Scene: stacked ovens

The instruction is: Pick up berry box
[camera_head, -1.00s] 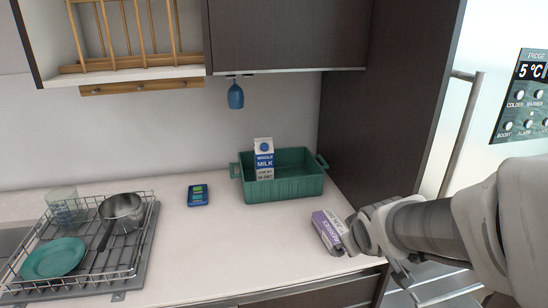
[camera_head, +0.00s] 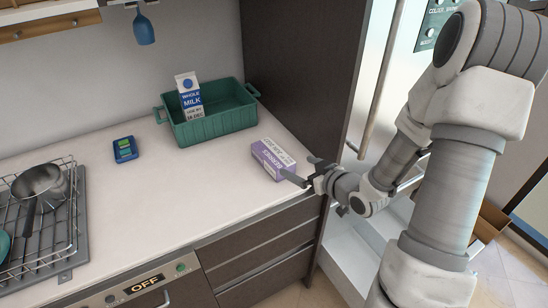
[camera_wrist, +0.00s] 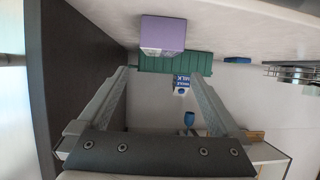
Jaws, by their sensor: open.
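The berry box (camera_head: 272,159) is a small purple and white carton lying on the white counter near its right front edge. In the wrist view the berry box (camera_wrist: 163,34) shows near the top, with its purple side and pale end facing me. My gripper (camera_head: 303,172) is at the box's right side in the head view, with a finger close to it; I cannot tell whether they touch. In the wrist view my gripper (camera_wrist: 160,82) has its fingers spread wide with nothing between them, and the box appears just beyond the fingertips.
A green crate (camera_head: 213,128) with a milk carton (camera_head: 189,95) stands behind the box. A blue device (camera_head: 125,149) lies left of it. A dish rack (camera_head: 75,215) with a pan (camera_head: 40,182) is at the far left. A dark tall panel (camera_head: 300,70) rises behind on the right.

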